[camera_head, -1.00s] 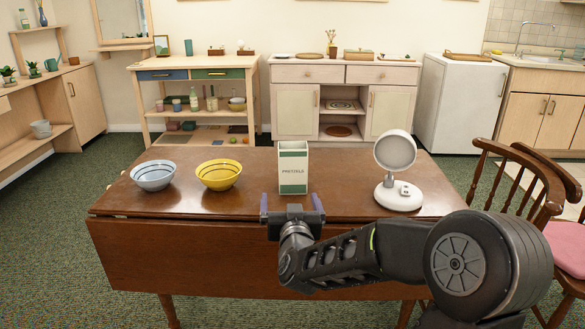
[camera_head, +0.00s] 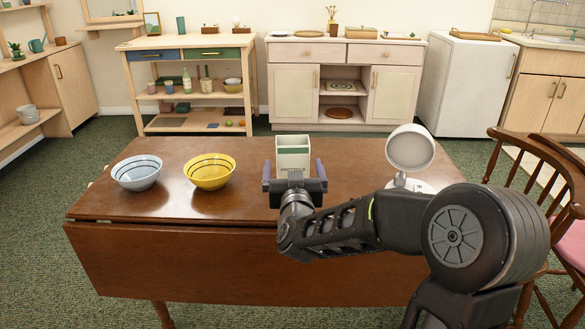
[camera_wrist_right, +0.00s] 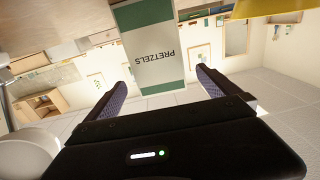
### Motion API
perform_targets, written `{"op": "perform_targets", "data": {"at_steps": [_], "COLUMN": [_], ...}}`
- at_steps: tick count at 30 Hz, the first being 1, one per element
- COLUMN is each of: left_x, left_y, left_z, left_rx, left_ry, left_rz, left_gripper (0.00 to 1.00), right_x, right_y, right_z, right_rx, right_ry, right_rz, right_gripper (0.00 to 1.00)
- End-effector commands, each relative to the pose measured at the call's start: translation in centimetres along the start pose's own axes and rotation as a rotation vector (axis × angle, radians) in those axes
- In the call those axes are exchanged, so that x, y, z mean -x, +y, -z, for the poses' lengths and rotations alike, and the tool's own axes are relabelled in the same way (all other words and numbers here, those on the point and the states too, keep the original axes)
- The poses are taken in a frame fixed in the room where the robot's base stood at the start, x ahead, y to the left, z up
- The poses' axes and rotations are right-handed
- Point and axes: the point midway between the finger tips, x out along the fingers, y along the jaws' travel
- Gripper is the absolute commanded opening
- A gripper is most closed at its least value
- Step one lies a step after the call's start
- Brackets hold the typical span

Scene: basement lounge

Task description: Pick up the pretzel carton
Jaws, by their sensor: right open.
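The pretzel carton (camera_head: 293,151) is a white and green open-topped box standing upright on the brown table (camera_head: 240,207). My right gripper (camera_head: 294,170) is open in front of it in the head view and hides its lower part. In the right wrist view the carton (camera_wrist_right: 152,50) appears upside down, between and beyond the two purple-padded fingers of my right gripper (camera_wrist_right: 162,88). I cannot tell exactly how far the fingertips reach along its sides. My left gripper is not in view.
A blue-white bowl (camera_head: 137,172) and a yellow bowl (camera_head: 209,171) stand left of the carton. A white round-headed lamp-like device (camera_head: 410,150) stands to the right, partly behind my arm. A wooden chair (camera_head: 540,180) is at the table's right side.

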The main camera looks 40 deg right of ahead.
Motion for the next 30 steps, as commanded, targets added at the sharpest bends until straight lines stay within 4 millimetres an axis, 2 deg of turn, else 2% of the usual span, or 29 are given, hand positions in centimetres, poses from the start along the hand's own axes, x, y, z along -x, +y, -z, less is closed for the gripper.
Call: {"op": "perform_targets", "data": {"at_steps": [6, 17, 25, 30], "left_x": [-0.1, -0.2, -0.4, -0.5], "left_y": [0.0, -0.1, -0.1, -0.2], "left_z": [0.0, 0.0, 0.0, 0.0], "left_rx": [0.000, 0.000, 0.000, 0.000], "left_ry": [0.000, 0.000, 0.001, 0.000], "left_rz": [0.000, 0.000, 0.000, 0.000], "left_gripper": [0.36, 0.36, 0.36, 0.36], "right_x": [-2.0, -2.5, -6.2, -7.2], "right_y": [0.0, 0.1, 0.2, 0.1], "right_z": [-0.1, -0.1, 0.1, 0.1], "right_rx": [0.000, 0.000, 0.000, 0.000], "right_ry": [-0.001, -0.001, 0.000, -0.001], "right_rz": [0.000, -0.001, -0.001, 0.000], "right_gripper": [1.00, 1.00, 1.00, 1.00]}}
